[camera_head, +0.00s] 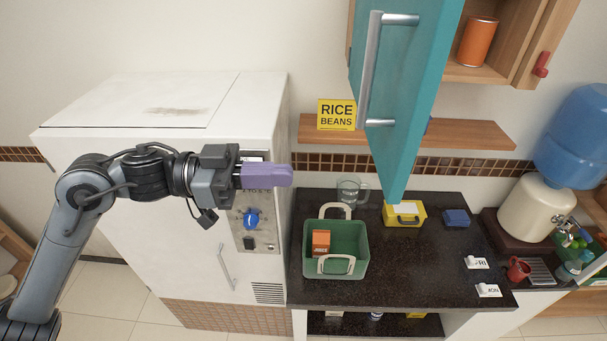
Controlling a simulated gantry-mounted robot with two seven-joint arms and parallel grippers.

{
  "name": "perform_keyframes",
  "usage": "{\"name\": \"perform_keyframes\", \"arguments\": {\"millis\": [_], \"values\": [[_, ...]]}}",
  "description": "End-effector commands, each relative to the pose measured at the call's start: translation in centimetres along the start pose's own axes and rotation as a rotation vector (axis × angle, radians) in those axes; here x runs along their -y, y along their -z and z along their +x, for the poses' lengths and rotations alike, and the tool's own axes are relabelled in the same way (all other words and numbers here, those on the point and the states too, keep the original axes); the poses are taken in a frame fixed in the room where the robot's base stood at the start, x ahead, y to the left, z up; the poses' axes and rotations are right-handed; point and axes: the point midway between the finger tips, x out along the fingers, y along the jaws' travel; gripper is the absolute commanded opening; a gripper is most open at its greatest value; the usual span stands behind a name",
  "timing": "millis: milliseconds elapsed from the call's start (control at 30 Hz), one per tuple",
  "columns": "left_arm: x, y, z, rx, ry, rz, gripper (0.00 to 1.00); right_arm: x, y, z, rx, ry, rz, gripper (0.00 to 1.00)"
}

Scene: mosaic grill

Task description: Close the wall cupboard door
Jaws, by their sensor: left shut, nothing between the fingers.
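The wall cupboard door (420,75) is teal and stands open, swung out toward me at the top of the view. Its long metal handle (370,70) is on the left face. The wooden cupboard (507,45) behind it shows an open interior with an orange can (478,42) on its floor. My left gripper (290,175) has purple fingers, is shut and empty, and points right in front of the white appliance. It is to the left of and below the door, apart from it. My right gripper is not in view.
A wooden shelf (290,128) runs below the cupboard, with a yellow RICE BEANS sign (337,114). The dark counter (400,265) holds a green basket (347,237), a glass mug (350,190), and a yellow box (404,214). A water dispenser (535,207) stands at right.

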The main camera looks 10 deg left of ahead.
Motion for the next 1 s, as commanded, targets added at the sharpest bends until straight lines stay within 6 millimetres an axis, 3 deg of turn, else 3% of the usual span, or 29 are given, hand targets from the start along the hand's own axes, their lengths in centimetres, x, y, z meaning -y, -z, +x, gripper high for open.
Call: {"name": "perform_keyframes", "arguments": {"millis": [600, 800, 1000], "values": [[-0.1, 0.4, 10.3, -0.001, -0.003, -0.003, 0.0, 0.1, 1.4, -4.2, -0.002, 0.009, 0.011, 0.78], [0.0, 0.2, 12.2, -0.001, -0.001, -0.002, 0.0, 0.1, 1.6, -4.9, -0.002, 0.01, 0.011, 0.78], [0.0, 0.0, 13.0, -0.001, -0.001, -0.001, 0.0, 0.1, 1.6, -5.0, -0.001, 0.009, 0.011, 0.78]]}}
